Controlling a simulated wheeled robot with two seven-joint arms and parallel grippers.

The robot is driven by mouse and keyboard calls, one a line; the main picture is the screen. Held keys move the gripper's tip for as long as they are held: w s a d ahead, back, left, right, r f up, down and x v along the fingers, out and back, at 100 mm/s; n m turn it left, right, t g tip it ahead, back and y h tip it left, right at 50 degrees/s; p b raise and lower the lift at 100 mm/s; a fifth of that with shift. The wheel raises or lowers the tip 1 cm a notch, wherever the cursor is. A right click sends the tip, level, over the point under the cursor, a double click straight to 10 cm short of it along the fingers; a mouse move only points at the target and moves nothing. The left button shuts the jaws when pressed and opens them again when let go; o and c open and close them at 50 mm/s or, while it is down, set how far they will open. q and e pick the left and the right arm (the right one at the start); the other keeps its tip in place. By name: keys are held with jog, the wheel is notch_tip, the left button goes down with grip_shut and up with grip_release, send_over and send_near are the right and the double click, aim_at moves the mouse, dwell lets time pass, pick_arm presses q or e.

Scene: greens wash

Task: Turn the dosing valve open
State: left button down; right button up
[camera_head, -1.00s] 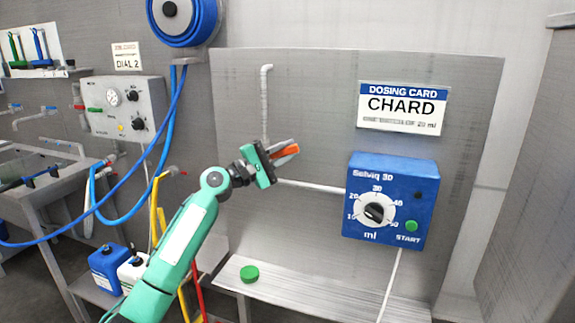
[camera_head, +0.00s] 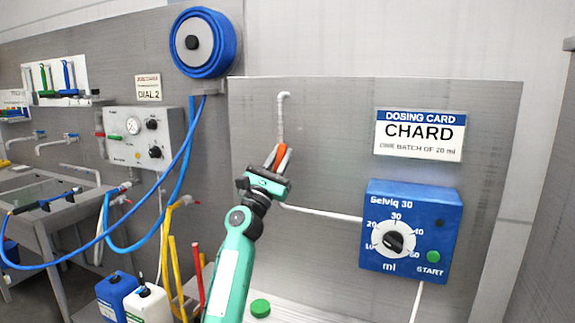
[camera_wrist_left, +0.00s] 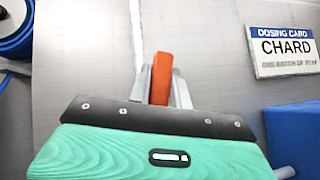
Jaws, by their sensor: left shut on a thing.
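The dosing valve's orange lever (camera_head: 282,156) stands near upright in front of the vertical white pipe (camera_head: 283,108) on the grey panel. My left gripper (camera_head: 276,158) is shut on the orange lever, one finger on each side. In the left wrist view the orange lever (camera_wrist_left: 160,80) shows between the two grey fingertips (camera_wrist_left: 160,86). The valve body is hidden behind my gripper. My right gripper is in no view.
A blue Selviq 30 doser (camera_head: 411,230) with a dial and green START button hangs to the right, under the CHARD dosing card (camera_head: 419,135). A blue hose reel (camera_head: 203,42) is upper left. A green cap (camera_head: 260,308) lies on the shelf below.

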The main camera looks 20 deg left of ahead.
pick_arm(q)
jog(key=shift+a+r+n+t+y, duration=0.1)
jog(key=shift+a+n+t+y, duration=0.2)
jog(key=shift+n+y, duration=0.8)
jog(key=shift+a+f+n+t+y, duration=0.15)
jog(key=shift+a+n+y, duration=0.2)
jog(key=shift+n+y, duration=0.75)
jog(key=shift+a+r+n+t+y, duration=0.15)
jog(key=shift+a+n+t+y, duration=0.15)
jog(key=shift+n+y, duration=0.75)
jog(key=shift+a, duration=0.1)
jog(key=shift+n, duration=0.25)
jog(key=c, duration=1.3)
grip_release()
